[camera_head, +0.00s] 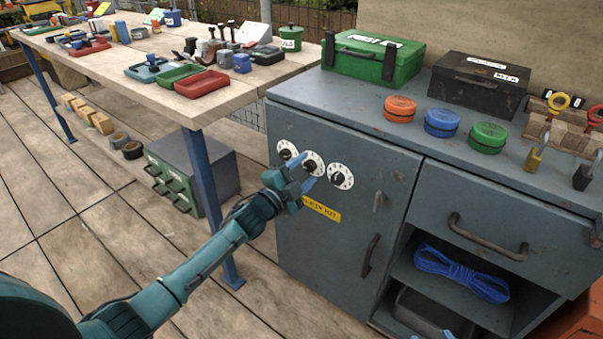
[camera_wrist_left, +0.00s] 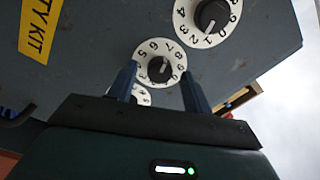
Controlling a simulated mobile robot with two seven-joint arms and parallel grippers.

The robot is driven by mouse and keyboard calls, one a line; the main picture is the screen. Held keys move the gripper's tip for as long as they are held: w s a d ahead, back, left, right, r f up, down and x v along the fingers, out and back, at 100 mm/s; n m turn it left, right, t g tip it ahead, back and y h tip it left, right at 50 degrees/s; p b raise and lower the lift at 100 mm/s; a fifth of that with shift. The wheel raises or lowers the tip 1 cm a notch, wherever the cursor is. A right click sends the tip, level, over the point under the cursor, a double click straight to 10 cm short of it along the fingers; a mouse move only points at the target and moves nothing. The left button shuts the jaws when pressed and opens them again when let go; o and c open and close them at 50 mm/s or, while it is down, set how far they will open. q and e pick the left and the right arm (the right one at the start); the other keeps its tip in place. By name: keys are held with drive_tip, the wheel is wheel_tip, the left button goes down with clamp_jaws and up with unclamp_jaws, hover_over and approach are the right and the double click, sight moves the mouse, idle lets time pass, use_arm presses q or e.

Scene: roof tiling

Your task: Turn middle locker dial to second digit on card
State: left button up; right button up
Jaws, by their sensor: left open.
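Three white number dials with black knobs sit in a row on the grey-blue locker door (camera_head: 330,245): the left dial (camera_head: 287,149), the middle dial (camera_head: 317,159) and the right dial (camera_head: 341,177). My left gripper (camera_head: 300,174) is open at the middle dial. In the left wrist view its fingers (camera_wrist_left: 160,76) stand on either side of the middle dial's black knob (camera_wrist_left: 160,68). I cannot tell whether they touch it. Another dial (camera_wrist_left: 212,17) shows at the upper right there, and the third is partly hidden behind the gripper. I cannot make out a number card.
A yellow label (camera_head: 321,209) is below the dials, and a dark door handle (camera_head: 370,256) is lower right. The locker top holds a green box (camera_head: 372,58), a black box (camera_head: 478,83) and coloured round tins. A wooden workbench (camera_head: 150,90) with trays stands left.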

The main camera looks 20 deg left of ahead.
use_arm(q)
drive_tip(key=p+v, duration=0.2)
drive_tip(key=v, duration=1.1)
use_arm(e)
drive_tip(key=shift+s+d+r+m, duration=0.25)
drive_tip(key=shift+r+m, duration=0.05)
drive_tip(key=shift+r, duration=0.25)
drive_tip(key=shift+s+d+r+m, duration=0.2)
drive_tip(key=shift+r+m, duration=0.1)
drive_tip(key=shift+r, duration=0.2)
use_arm(q)
drive_tip(key=shift+a, duration=0.1)
